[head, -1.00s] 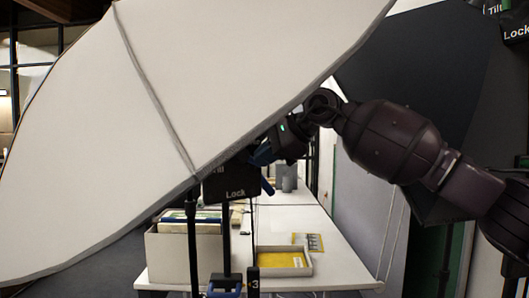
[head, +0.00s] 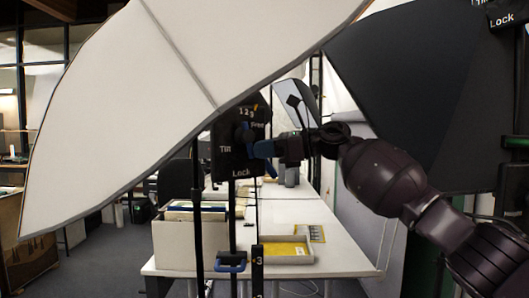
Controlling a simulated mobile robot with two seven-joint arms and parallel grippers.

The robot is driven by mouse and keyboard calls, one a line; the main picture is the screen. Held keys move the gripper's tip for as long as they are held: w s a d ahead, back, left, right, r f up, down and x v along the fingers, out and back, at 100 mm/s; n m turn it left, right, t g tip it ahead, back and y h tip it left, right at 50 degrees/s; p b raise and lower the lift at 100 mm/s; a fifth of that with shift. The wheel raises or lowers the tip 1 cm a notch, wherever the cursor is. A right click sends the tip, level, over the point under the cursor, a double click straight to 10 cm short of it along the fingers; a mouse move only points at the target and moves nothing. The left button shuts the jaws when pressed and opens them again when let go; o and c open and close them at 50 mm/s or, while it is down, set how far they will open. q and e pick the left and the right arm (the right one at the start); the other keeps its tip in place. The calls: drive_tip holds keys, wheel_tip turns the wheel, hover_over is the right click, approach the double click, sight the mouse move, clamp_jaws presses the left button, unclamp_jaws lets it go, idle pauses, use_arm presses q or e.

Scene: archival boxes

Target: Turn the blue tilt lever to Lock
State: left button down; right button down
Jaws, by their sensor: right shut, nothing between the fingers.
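The black tilt head (head: 228,160) hangs on a stand at the centre, under the umbrella's lower edge. It is marked Tilt on the left, Free at the upper right and Lock at the bottom. The blue tilt lever (head: 265,151) shows at the right side of the head, between Free and Lock; its exact angle is hard to tell. My right gripper (head: 279,149) comes in from the right and is shut, with its tips at or very near the lever. Whether they touch is unclear. My left gripper is not in view.
A large white umbrella (head: 130,110) fills the upper left. A white table (head: 335,258) holds a box of files (head: 180,245) and a yellow-lined tray (head: 286,262). A blue clamp (head: 230,262) sits low on the stand. A dark panel (head: 410,90) stands at right.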

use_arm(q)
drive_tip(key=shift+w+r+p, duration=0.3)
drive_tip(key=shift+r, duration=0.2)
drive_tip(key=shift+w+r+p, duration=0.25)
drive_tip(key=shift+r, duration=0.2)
use_arm(e)
wheel_tip(320, 180, up, 20)
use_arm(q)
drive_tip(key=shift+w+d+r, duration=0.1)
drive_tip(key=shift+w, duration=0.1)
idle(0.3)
